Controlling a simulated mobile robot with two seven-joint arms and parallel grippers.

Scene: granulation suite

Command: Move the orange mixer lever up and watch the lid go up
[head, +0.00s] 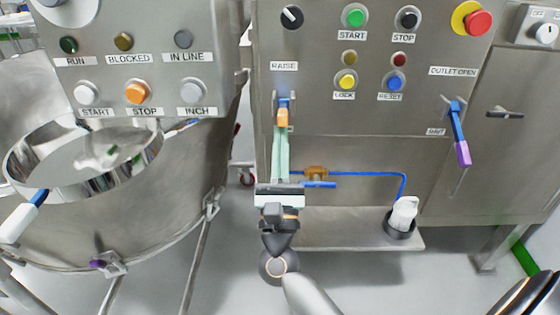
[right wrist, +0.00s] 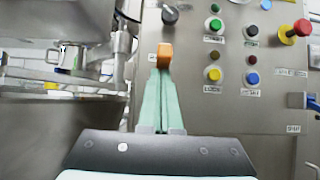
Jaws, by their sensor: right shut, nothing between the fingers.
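The orange mixer lever (head: 283,117) hangs from a blue pivot on the steel control panel, below the RAISE label. Its orange grip also shows in the right wrist view (right wrist: 165,52). My right gripper (head: 282,136) has pale green fingers pointing up at the lever's lower end. The fingers are shut with nothing between them. In the right wrist view the fingertips (right wrist: 160,72) are right at the bottom of the orange grip; I cannot tell whether they touch it. I cannot make out the mixer lid for certain. My left gripper is not in view.
A steel vessel with a round rim (head: 80,192) stands at the left, below a button panel (head: 140,70). A purple-tipped lever (head: 462,152) hangs at the right of the panel. A low steel shelf (head: 340,237) below carries a white bottle (head: 404,212) in a dark holder.

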